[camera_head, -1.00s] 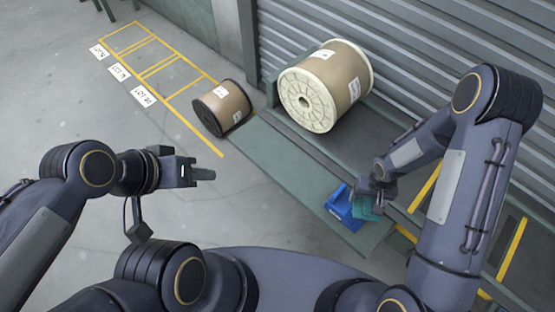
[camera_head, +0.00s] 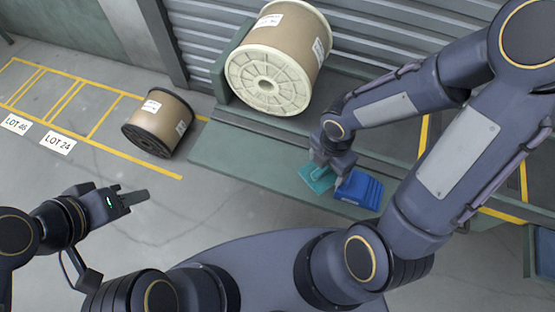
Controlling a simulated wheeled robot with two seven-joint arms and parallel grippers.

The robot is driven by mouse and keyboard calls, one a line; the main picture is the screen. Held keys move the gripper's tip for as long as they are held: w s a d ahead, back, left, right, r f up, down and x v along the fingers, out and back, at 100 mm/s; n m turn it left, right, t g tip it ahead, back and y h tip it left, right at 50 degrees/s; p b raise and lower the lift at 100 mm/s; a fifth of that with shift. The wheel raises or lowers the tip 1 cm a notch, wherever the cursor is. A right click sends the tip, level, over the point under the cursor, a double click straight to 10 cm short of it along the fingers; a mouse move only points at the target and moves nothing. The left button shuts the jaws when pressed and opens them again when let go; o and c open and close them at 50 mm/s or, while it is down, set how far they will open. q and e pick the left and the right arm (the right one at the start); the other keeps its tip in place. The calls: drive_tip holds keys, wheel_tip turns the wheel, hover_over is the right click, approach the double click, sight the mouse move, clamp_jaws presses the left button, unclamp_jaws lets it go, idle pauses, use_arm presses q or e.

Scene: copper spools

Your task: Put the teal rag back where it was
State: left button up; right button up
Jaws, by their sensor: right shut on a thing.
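The teal rag (camera_head: 314,180) hangs from my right gripper (camera_head: 330,172), which is shut on it. The rag is over the green ledge (camera_head: 245,165), just left of the blue bin (camera_head: 362,190). I cannot tell whether its lower edge touches the ledge. The gripper and wrist hide part of the rag and the bin's left side. My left gripper (camera_head: 135,199) is over the bare floor at the left, apart from everything. It is seen edge-on, so its opening cannot be made out.
A large spool (camera_head: 310,40) stands on the raised platform at the back. A smaller dark-flanged spool (camera_head: 170,115) rests on the floor left of the ledge. Yellow-lined floor bays with LOT signs (camera_head: 56,142) lie at far left. The ledge's left part is clear.

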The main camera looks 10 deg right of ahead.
drive_tip(key=shift+f+n, duration=0.25)
drive_tip(key=shift+n, duration=0.55)
drive_tip(key=w+a+f+b, duration=0.3)
drive_tip(key=w+a+f, duration=0.1)
drive_tip(key=w+a, duration=0.25)
drive_tip(key=b, duration=0.2)
hover_over(281, 167)
drive_tip(key=f, duration=0.4)
drive_tip(key=shift+s+d+f, duration=0.2)
drive_tip(key=shift+d+f, duration=0.1)
drive_tip(key=shift+f, duration=0.1)
drive_tip(key=shift+w+a+f, duration=0.15)
drive_tip(key=shift+f, duration=0.15)
use_arm(q)
wheel_tip(281, 167, down, 6)
drive_tip(key=shift+w+b, duration=0.3)
drive_tip(key=shift+w, duration=0.15)
use_arm(e)
drive_tip(key=shift+w+a+f, duration=0.1)
drive_tip(key=shift+w+f, duration=0.05)
drive_tip(key=shift+f, duration=1.45)
use_arm(q)
drive_tip(key=shift+f, duration=0.15)
use_arm(e)
drive_tip(key=shift+f, duration=0.2)
drive_tip(key=o, duration=0.9)
use_arm(q)
drive_tip(key=shift+f, duration=0.1)
